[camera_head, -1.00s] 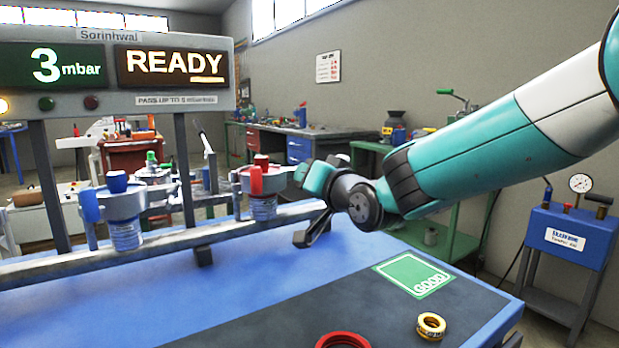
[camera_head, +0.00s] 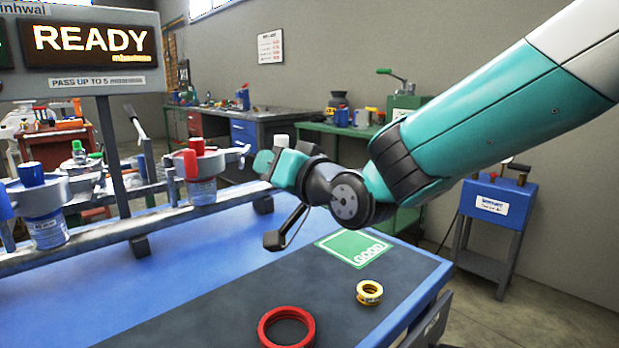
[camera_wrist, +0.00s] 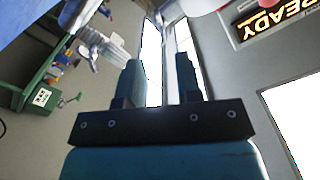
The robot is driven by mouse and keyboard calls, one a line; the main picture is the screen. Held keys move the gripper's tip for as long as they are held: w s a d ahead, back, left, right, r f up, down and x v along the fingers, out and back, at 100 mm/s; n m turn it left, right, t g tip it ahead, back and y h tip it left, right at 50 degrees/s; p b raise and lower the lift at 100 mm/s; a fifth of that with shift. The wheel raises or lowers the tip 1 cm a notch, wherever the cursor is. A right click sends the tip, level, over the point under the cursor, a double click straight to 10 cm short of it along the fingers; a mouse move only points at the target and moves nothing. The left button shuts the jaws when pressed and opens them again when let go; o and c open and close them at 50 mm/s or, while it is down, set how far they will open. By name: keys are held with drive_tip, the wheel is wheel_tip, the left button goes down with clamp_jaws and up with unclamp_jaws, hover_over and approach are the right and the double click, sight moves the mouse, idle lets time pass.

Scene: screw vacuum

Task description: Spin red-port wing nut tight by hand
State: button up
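The red port is a grey fitting on the rail with a red cap (camera_head: 195,146) and a red upright piece (camera_head: 191,164), above a pale labelled canister (camera_head: 201,190). A small grey lever-like part (camera_head: 236,154) sticks out at its right side; I cannot make out the wing nut clearly. My gripper (camera_head: 262,163) is just right of this port, apart from it in the picture. In the wrist view my gripper (camera_wrist: 160,76) has its two teal fingers apart with nothing between them. The port is not clearly recognisable there.
A blue port (camera_head: 31,173) stands further left on the metal rail (camera_head: 110,232). A sign reads READY (camera_head: 90,40). On the bench lie a green GOOD pad (camera_head: 353,247), a red ring (camera_head: 287,328) and a yellow ring (camera_head: 369,292). The bench middle is clear.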

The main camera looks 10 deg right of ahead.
drive_tip(key=v, duration=0.9)
drive_tip(key=shift+d, duration=0.15)
